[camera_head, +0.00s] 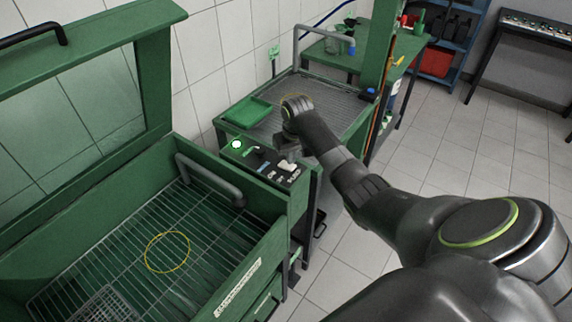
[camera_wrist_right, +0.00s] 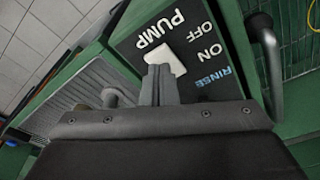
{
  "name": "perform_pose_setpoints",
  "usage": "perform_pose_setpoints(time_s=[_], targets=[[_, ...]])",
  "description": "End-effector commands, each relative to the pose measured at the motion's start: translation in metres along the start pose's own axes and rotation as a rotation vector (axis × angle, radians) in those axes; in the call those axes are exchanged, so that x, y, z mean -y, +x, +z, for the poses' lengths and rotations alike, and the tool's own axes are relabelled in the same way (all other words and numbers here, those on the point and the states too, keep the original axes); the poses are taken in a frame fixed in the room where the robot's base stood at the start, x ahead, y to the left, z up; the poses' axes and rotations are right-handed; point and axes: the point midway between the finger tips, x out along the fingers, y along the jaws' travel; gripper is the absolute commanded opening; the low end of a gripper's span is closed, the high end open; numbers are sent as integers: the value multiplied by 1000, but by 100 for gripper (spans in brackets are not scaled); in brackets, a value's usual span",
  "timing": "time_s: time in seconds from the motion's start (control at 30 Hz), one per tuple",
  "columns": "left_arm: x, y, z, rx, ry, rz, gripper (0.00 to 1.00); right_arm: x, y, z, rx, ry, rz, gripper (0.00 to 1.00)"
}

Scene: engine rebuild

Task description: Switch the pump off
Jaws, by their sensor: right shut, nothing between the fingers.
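The pump switch is a white rocker or lever (camera_wrist_right: 166,56) on a black panel (camera_wrist_right: 205,45) in the right wrist view. The panel carries the words PUMP, OFF, ON and RINSE. The white switch (camera_head: 287,165) also shows on the panel in the head view. My right gripper (camera_wrist_right: 160,72) is shut and empty, its tips at the switch and covering part of it. I cannot tell whether they touch it. In the head view the right gripper (camera_head: 289,156) is just above the panel. A green lamp (camera_head: 236,144) glows on the panel. My left gripper is out of view.
The green washer basin (camera_head: 273,245) has a wire grid and a yellow ring (camera_head: 167,251) inside; its lid stands open. A bent grey pipe (camera_head: 210,180) curves over the basin beside the panel. A ribbed drain table with a green tray (camera_head: 247,112) lies behind.

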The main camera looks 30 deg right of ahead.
Motion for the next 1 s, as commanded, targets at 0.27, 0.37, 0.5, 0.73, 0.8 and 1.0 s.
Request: perform_pose_setpoints(time_s=[0.27, 0.37, 0.5, 0.73, 0.8, 1.0], targets=[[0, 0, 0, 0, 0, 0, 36, 0, 1, 0, 0, 0, 0, 0], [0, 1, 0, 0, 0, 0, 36, 0, 2, 0, 0, 0, 0, 0], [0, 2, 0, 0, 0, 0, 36, 0, 4, 1, 1, 0, 0, 0], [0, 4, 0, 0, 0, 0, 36, 0, 8, 1, 1, 0, 0, 0], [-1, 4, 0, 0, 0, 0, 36, 0, 9, 2, 1, 0, 0, 0], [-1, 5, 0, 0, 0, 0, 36, 0, 12, 2, 0, 0, 0, 0]])
